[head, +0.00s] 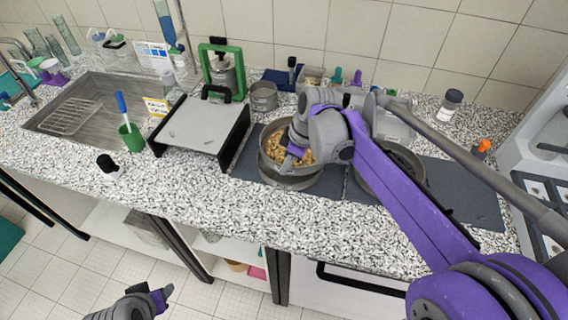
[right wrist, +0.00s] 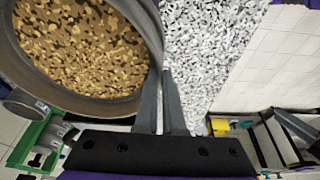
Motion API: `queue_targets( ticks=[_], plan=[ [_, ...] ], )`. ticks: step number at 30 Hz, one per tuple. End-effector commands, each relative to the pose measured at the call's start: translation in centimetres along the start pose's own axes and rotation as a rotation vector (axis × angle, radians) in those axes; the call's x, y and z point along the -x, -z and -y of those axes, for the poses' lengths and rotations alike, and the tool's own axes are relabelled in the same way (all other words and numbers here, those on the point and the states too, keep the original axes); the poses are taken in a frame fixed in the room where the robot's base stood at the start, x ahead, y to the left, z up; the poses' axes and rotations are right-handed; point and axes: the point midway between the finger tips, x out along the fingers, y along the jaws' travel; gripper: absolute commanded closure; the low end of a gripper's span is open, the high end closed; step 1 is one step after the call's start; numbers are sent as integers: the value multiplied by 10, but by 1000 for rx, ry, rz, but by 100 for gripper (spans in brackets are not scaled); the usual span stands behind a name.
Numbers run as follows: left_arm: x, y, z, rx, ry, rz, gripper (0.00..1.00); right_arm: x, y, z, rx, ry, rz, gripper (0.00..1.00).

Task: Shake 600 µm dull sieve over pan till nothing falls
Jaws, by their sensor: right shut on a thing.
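A dull grey round sieve (head: 267,158) holding brown and tan grains (head: 278,142) is over a grey pan (head: 290,182) on a dark mat. I cannot tell whether a gap separates them. My right gripper (head: 293,152) is shut on the sieve's rim at its right side. In the right wrist view, the fingers (right wrist: 164,100) pinch the sieve wall (right wrist: 150,40), and grains (right wrist: 75,50) cover the mesh that shows. The sieve's mesh size cannot be read. My left gripper (head: 160,297) is low in front of the counter, away from the sieve; its finger gap is unclear.
Another round grey vessel (head: 418,178) sits on the right dark mat (head: 462,190), partly behind my right arm. A grey board with a black handle (head: 203,128), a green cup (head: 132,142) and a sink (head: 85,100) are left. Speckled counter in front is clear.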

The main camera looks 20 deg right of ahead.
Motion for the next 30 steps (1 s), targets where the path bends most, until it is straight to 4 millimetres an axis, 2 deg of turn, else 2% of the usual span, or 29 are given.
queue_targets(
  ticks=[9,16,24,30],
  plan=[
    [1,1,0,0,0,-1,50,-6,23,7,3,0,-1,100],
    [1,1,0,0,0,-1,50,-6,22,6,0,-1,0,100],
    [1,2,0,0,0,-1,50,0,0,0,-3,-2,0,100],
    [1,2,0,0,0,-1,50,0,0,0,1,-1,0,100]
  ],
)
